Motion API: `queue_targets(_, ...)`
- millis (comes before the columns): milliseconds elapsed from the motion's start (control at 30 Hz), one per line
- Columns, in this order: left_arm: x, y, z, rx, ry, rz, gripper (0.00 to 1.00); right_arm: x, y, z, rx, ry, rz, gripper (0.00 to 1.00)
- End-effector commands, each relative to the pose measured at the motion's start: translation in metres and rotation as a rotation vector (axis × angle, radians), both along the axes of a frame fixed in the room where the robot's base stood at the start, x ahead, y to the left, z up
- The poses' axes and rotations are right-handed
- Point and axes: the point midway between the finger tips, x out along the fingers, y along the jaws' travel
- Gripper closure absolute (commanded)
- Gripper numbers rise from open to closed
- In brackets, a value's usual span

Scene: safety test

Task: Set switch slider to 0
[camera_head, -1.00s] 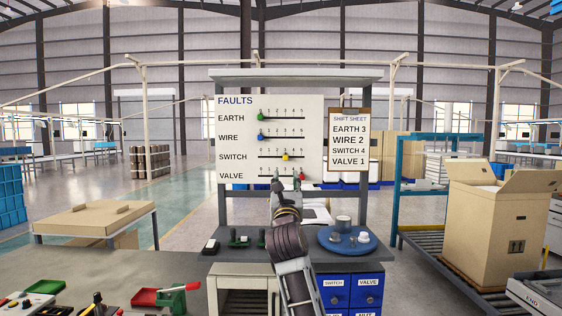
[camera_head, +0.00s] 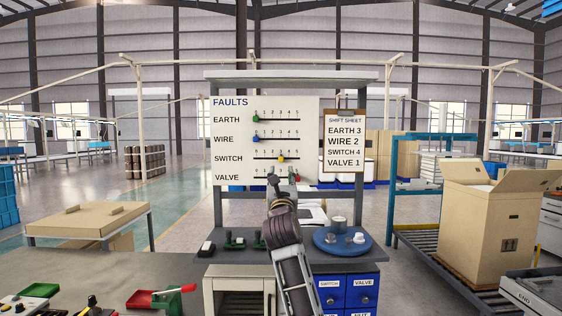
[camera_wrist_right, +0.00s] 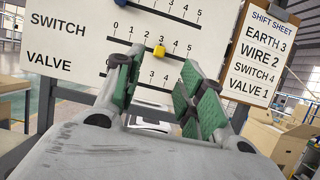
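The yellow switch slider (camera_head: 281,158) sits on the SWITCH row of the white FAULTS board (camera_head: 232,168), at about the 3 mark. It also shows in the right wrist view (camera_wrist_right: 158,51), just beyond the fingertips and near the middle of the gap. My right gripper (camera_head: 283,178) is in front of the board, below the SWITCH row. In the wrist view its green-padded fingers (camera_wrist_right: 163,68) are apart with nothing between them. It covers part of the VALVE row. My left gripper is not in view.
The green EARTH slider (camera_head: 256,119) and blue WIRE slider (camera_head: 256,139) sit at 0, above the SWITCH row. A shift sheet clipboard (camera_head: 345,170) hangs at the board's right. A blue round tray (camera_head: 322,245) with several parts stands on the bench below.

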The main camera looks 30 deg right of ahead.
Motion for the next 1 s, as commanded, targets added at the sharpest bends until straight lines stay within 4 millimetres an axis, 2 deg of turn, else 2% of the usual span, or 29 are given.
queue_targets(167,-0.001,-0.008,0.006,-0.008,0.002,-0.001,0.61,0.015,-0.009,0.009,0.000,0.000,0.000,0.61)
queue_targets(1000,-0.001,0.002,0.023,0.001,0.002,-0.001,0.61,0.076,-0.046,0.037,0.000,0.001,0.000,0.61)
